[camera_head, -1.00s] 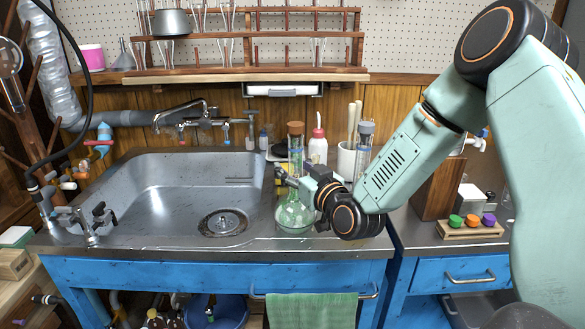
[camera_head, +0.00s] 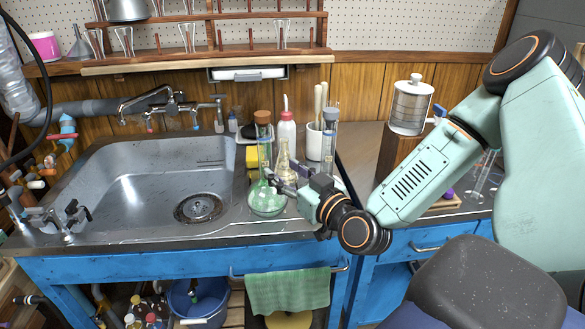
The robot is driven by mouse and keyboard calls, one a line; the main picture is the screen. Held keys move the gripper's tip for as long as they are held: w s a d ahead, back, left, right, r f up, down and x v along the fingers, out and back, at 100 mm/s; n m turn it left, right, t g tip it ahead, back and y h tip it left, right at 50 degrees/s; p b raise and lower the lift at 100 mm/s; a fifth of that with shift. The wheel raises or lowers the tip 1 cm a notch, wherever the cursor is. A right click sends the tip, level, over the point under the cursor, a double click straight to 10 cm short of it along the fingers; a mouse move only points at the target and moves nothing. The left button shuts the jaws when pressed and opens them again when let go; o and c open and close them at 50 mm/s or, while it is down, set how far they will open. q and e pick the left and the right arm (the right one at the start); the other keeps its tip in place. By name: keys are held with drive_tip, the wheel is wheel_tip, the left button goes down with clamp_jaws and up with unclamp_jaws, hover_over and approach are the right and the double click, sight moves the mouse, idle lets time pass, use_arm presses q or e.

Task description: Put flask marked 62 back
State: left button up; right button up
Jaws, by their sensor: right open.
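A round-bodied glass flask (camera_head: 266,203) with green contents, a long neck and a brown stopper stands upright at the right rim of the sink. I cannot read any number on it. My right gripper (camera_head: 277,184) is open at the flask's right side, with its fingers close to the lower neck. I cannot tell whether a finger touches the glass. A smaller clear flask (camera_head: 283,160) with yellowish contents stands just behind, partly hidden by the gripper. My left gripper is not in view.
The empty steel sink (camera_head: 150,185) lies left of the flask. Behind are a white bottle (camera_head: 287,130), a white cup (camera_head: 314,146) with rods and a tall glass cylinder (camera_head: 329,135). A wooden rack (camera_head: 200,55) hangs above.

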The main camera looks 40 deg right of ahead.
drive_tip(key=s+a+f+g+y, duration=0.1)
drive_tip(key=s+a+f+g, duration=0.3)
drive_tip(key=s+f, duration=0.15)
drive_tip(key=s+a+f+g+y+p, duration=0.1)
drive_tip(key=s+a+f+g, duration=0.25)
drive_tip(key=f, duration=0.35)
drive_tip(key=s+a+f+g+y, duration=0.1)
drive_tip(key=s+a+f+g, duration=0.3)
drive_tip(key=f, duration=0.3)
drive_tip(key=s+f+g+h, duration=0.1)
drive_tip(key=s+f+g, duration=0.2)
drive_tip(key=s, duration=0.6)
drive_tip(key=s+f+g+h, duration=0.1)
drive_tip(key=s+f+g, duration=0.2)
drive_tip(key=s, duration=0.6)
drive_tip(key=shift+s+a+f+h, duration=0.15)
drive_tip(key=shift+a+f+h, duration=0.15)
drive_tip(key=shift+a+f, duration=0.15)
drive_tip(key=shift+s+g, duration=0.1)
drive_tip(key=shift+g, duration=0.15)
